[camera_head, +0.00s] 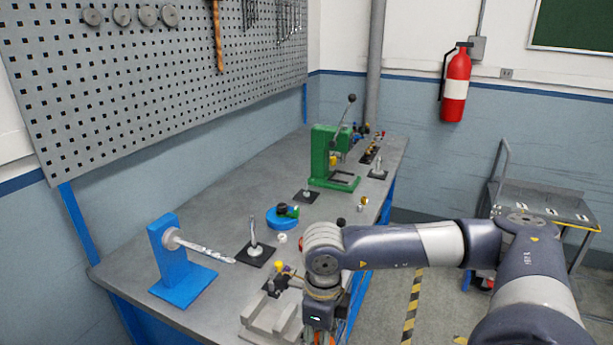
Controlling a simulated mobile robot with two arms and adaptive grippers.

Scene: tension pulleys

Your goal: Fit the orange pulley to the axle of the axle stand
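A blue stand (172,262) with a grey, nearly horizontal axle (205,250) stands at the near left of the workbench; the axle points right and looks bare. A black square plate with an upright metal pin (254,247) sits to its right. My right gripper (320,338) points down at the bottom edge, right of both, beside a grey vise-like block. Its fingertips are cut off by the frame. Small orange-red and green patches show at the gripper, too cropped to identify. I cannot make out the orange pulley for certain. My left gripper is not in view.
A grey vise-like block (270,318) is at the bench's front edge. A pegboard (150,85) rises on the left.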

